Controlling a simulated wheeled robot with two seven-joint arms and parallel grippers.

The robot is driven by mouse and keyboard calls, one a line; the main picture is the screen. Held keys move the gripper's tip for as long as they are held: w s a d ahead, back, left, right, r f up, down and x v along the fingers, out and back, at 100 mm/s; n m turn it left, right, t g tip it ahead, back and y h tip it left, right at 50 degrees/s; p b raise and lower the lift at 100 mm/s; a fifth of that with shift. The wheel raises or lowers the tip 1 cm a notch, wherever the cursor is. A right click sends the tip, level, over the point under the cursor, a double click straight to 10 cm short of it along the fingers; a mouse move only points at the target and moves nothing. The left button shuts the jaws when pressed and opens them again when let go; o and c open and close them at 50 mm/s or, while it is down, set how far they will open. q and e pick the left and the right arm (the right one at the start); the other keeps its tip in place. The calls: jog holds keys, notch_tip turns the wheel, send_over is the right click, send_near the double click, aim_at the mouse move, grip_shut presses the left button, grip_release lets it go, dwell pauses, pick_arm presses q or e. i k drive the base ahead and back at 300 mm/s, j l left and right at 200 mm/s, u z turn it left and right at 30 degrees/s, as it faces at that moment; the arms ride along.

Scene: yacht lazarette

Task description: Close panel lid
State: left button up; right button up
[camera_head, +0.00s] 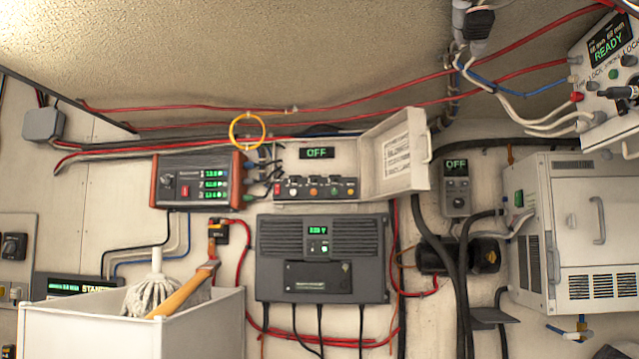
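The panel box (289,155) is on the wall at the upper middle of the head view. Its front is uncovered, showing a small display reading "OFF" and a row of switches with coloured buttons. Its white panel lid (407,153) stands open, swung out to the right side of the box, with its inner face and a printed label showing. Neither of my grippers is in view, and nothing touches the lid.
A dark charger unit (321,258) is below the panel, and an orange-edged meter (200,181) is to its left. A white bin (90,325) holding a mop and a wooden handle stands at lower left. A white cabinet (585,235) and black hoses are at right.

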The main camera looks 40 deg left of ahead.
aim_at(395, 156)
jog(key=i+j, duration=0.2)
jog(key=i, duration=0.3)
jog(key=u, duration=1.65)
